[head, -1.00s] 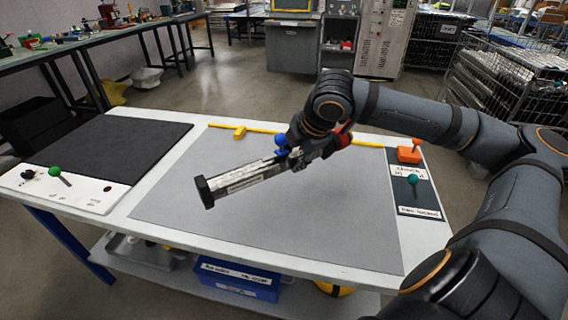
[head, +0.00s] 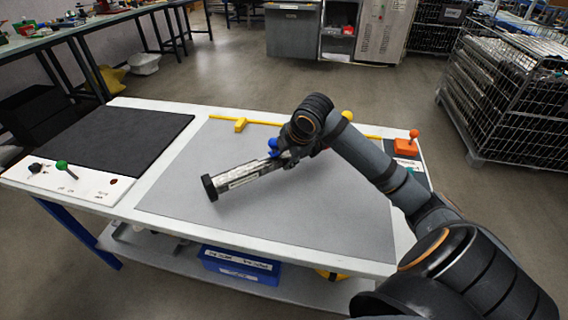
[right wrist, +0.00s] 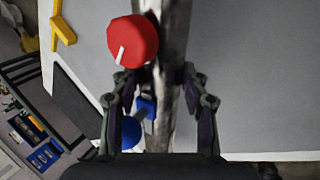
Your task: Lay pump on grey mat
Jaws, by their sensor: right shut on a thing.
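The pump (head: 240,176) is a silver tube with a black end cap. It lies across the middle of the grey mat (head: 330,220) in the head view, its black end towards the left. I cannot tell whether it touches the mat or hangs just above it. My right gripper (head: 285,158) is shut on the pump near its right end. The right wrist view shows the pump's metal tube (right wrist: 172,50) between my fingers (right wrist: 157,80), with a red knob (right wrist: 132,41) and a blue knob (right wrist: 132,130) beside it. My left gripper is out of view.
A black mat (head: 110,140) and a white panel with a green-knobbed lever (head: 62,165) are on the table's left. A yellow bar (head: 240,125) runs along the back edge. An orange block (head: 406,147) stands at the back right. The front of the grey mat is clear.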

